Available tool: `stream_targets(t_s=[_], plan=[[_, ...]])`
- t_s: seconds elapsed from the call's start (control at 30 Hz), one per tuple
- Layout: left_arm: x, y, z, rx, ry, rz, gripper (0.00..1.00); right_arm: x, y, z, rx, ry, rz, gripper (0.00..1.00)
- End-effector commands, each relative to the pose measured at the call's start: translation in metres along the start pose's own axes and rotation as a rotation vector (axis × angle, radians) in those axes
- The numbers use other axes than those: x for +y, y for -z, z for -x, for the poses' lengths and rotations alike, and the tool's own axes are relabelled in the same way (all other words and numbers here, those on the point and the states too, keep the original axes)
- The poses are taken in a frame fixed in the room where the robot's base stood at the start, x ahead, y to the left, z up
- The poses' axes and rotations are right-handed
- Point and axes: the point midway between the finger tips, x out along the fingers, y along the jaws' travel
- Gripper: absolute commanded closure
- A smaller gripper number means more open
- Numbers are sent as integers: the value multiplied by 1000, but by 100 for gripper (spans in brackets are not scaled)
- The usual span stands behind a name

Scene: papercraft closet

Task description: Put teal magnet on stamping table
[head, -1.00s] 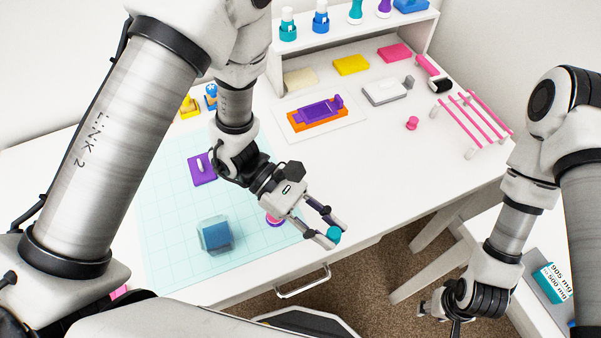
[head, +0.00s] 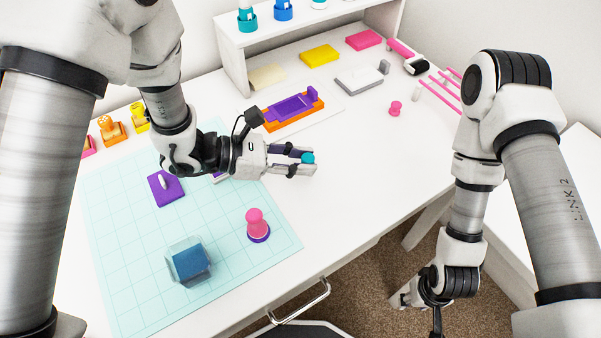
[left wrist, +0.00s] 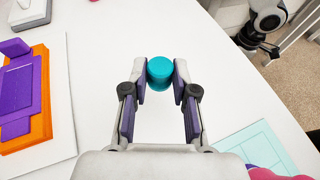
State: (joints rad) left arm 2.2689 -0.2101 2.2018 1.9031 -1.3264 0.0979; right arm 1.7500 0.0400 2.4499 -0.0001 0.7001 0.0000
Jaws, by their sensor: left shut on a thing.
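The teal magnet (head: 308,158) is a small round cylinder. It sits between the fingertips of my left gripper (head: 300,160), which is shut on it above bare white tabletop. The left wrist view shows the magnet (left wrist: 160,72) pinched between both fingertips (left wrist: 161,76). An orange and purple stamping platform (head: 293,107) lies on a white board, behind the gripper in the head view. It also shows at the left of the left wrist view (left wrist: 25,95). My right gripper (head: 410,292) hangs low over the floor, partly hidden, and its jaws are unclear.
A teal grid mat (head: 120,240) holds a clear blue block (head: 190,262), a pink stamp (head: 257,224) and a purple block (head: 165,187).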

Motion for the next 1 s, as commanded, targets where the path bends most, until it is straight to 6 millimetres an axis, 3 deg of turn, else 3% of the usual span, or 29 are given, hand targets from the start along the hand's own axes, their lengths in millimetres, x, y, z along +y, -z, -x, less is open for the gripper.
stream_targets(t_s=[0.2, 0.57, 0.6, 0.67, 1.0], plan=[[-1, 33, -12, 0, 2, 2, 96, 0, 0, -5, 0, 0, 0, 60], [-1, 39, -14, 0, 1, -1, 96, 0, 0, -8, 0, 0, 0, 60], [-1, 38, -14, 0, 1, -2, 66, 0, 0, -7, 0, 0, 0, 60], [-1, 38, -14, 0, 1, -2, 48, 0, 0, -7, 0, 0, 0, 60], [-1, 33, -12, 0, 1, -2, 48, 0, 0, -3, 0, 0, 0, 60]])
